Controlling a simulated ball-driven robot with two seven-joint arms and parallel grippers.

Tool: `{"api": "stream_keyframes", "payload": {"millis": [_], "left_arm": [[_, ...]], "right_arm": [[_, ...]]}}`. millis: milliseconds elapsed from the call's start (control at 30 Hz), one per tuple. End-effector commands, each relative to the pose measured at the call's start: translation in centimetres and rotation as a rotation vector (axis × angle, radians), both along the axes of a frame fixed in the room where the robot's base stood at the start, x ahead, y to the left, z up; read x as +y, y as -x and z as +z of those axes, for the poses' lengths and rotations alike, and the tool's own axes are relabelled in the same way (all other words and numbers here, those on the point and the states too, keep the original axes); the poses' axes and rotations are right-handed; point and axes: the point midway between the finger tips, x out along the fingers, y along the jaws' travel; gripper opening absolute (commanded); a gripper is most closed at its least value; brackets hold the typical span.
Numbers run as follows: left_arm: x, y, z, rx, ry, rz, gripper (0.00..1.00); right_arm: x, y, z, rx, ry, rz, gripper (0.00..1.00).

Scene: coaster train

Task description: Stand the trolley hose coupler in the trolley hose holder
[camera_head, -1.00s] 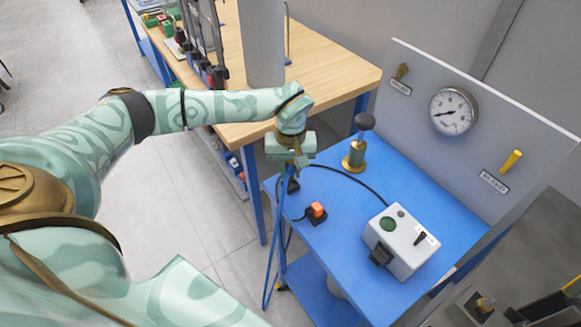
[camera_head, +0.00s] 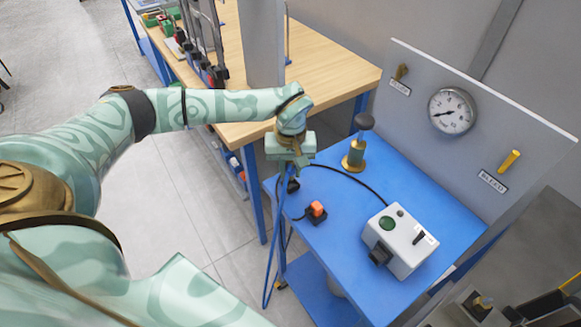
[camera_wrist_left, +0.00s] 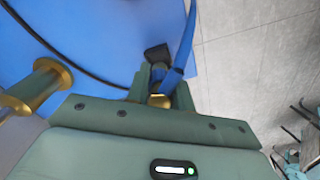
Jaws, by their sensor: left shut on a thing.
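The blue hose (camera_head: 270,255) runs from the coupler down past the trolley's left edge. A small black block, which looks like the trolley hose holder (camera_head: 292,186), sits on the trolley corner just below the fingers; it also shows in the left wrist view (camera_wrist_left: 157,53). Whether the coupler touches it I cannot tell. My right gripper is not in view.
On the blue trolley top (camera_head: 350,262) stand a black block with an orange top (camera_head: 316,211), a grey control box (camera_head: 400,243) and a brass post with a black knob (camera_head: 355,155). A black cable crosses the top. A gauge panel (camera_head: 410,112) stands behind; a wooden bench (camera_head: 335,80) is beyond.

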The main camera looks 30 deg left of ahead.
Motion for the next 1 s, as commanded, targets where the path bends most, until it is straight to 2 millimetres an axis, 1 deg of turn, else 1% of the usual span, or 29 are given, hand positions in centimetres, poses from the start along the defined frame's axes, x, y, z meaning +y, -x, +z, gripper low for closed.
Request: {"api": "stream_keyframes", "payload": {"millis": [300, 667, 1000], "left_arm": [[-0.02, -0.03, 0.11, -0.001, 0.000, 0.000, 0.00], [-0.02, -0.02, -0.04, -0.001, 0.001, 0.000, 0.00], [-0.03, -0.01, -0.64, 0.000, 0.000, 0.001, 0.00]], "right_arm": [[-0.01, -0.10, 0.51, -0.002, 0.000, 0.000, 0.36], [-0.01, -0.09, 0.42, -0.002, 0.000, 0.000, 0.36], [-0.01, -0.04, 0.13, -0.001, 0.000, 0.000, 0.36]]}}
